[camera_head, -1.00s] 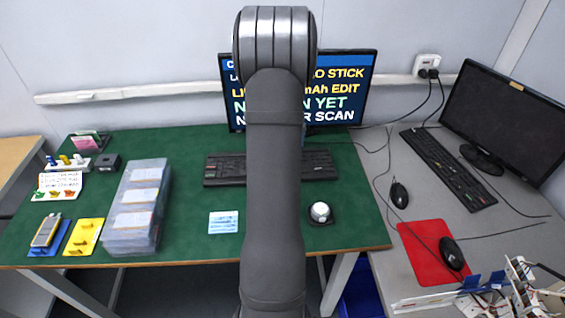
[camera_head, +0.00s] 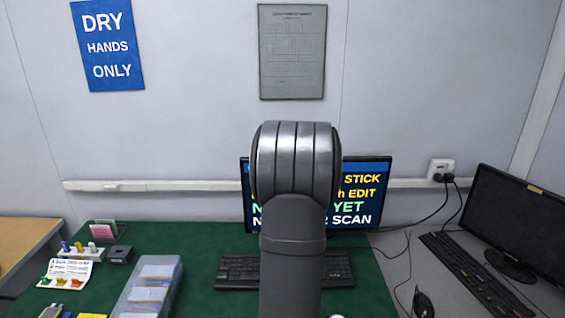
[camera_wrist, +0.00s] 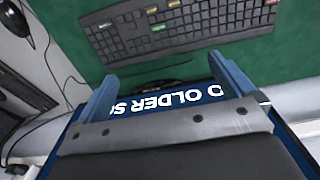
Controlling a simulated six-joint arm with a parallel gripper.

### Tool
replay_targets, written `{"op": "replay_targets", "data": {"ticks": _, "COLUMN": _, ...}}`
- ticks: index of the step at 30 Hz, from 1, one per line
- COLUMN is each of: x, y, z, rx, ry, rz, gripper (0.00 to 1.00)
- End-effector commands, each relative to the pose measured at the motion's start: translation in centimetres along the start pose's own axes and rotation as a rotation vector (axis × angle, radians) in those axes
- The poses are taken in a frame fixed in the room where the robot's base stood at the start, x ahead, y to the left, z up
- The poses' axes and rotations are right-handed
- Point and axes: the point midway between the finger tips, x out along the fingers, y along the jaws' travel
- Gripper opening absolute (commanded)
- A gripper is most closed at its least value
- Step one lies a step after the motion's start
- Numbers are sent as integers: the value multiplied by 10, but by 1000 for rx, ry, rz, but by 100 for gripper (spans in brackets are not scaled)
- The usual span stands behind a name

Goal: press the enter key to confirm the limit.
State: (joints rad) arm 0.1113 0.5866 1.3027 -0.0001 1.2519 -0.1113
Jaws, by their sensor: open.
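The black keyboard (camera_head: 338,271) lies on the green mat in front of the monitor in the head view, its middle hidden behind my arm. In the wrist view the keyboard (camera_wrist: 190,22) crosses the top, with a few green and red keys among the dark ones. I cannot tell which key is enter. My gripper (camera_wrist: 162,70) shows two blue fingers spread apart, with nothing between them, on the monitor side of the keyboard. The fingertips appear apart from the keys; their height is unclear. The monitor (camera_head: 370,200) shows text partly covered by my arm.
A second monitor (camera_head: 520,222) and a second keyboard (camera_head: 472,275) stand on the grey desk at right, with a mouse (camera_head: 423,303) and cables. Plastic boxes (camera_head: 150,285) and small holders sit at left. The green mat (camera_head: 200,250) is bare between boxes and keyboard.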

Motion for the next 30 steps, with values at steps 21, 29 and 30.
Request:
{"op": "replay_targets", "data": {"ticks": 21, "x": 0, "y": 0, "z": 0, "rx": 0, "ry": 0, "rz": 0, "gripper": 0}}
{"op": "replay_targets", "data": {"ticks": 29, "x": 0, "y": 0, "z": 0, "rx": 0, "ry": 0, "rz": 0, "gripper": 0}}
{"op": "replay_targets", "data": {"ticks": 30, "x": 0, "y": 0, "z": 0, "rx": 0, "ry": 0, "rz": 0, "gripper": 0}}
